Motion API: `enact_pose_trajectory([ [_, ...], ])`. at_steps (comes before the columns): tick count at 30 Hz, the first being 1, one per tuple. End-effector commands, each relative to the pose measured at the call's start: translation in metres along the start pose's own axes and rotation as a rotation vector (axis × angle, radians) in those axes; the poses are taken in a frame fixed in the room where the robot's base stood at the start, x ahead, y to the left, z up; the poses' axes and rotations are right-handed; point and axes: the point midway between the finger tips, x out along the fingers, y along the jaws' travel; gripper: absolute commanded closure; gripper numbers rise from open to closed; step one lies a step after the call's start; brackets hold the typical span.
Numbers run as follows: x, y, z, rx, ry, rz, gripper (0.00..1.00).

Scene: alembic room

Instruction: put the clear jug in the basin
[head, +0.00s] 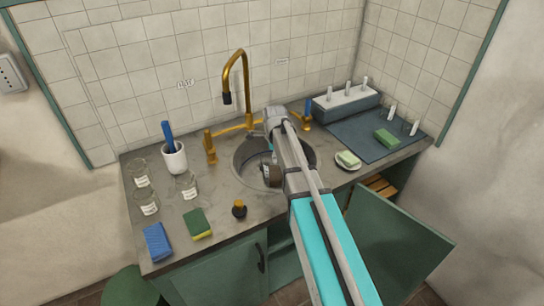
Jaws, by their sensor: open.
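The round, dark basin (308,158) is sunk into the grey counter under the brass tap. My gripper (264,174) is over the basin's left front part, with its jaws open; its fingertips are small and hard to make out. My arm covers the middle of the basin, so part of the inside is hidden. Several clear glass vessels with white labels stand on the left of the counter: one at the back (141,173), one in front of it (148,201) and one nearer the basin (188,187). I cannot tell which vessel is the clear jug.
A white cup with a blue-handled brush (174,158), a blue sponge (157,242), a green-yellow sponge (197,223) and a dark stopper (239,209) stand left. A soap dish (347,161) and a dark mat (368,142) lie right. A cabinet door (395,240) hangs open below.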

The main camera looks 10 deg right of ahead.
Motion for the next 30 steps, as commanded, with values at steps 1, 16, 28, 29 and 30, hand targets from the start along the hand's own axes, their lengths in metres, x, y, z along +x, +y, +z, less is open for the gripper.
enact_pose_trajectory([
  [1,-0.008,0.0,0.0,0.0,0.0,0.0,0.57],
  [16,-0.019,0.0,0.0,0.0,0.0,0.0,0.57],
  [28,-0.019,0.0,0.001,-0.001,0.0,0.0,0.57],
  [29,-0.019,0.0,0.001,-0.001,0.0,0.0,0.57],
  [30,-0.019,0.0,0.001,-0.001,0.0,0.0,0.57],
])
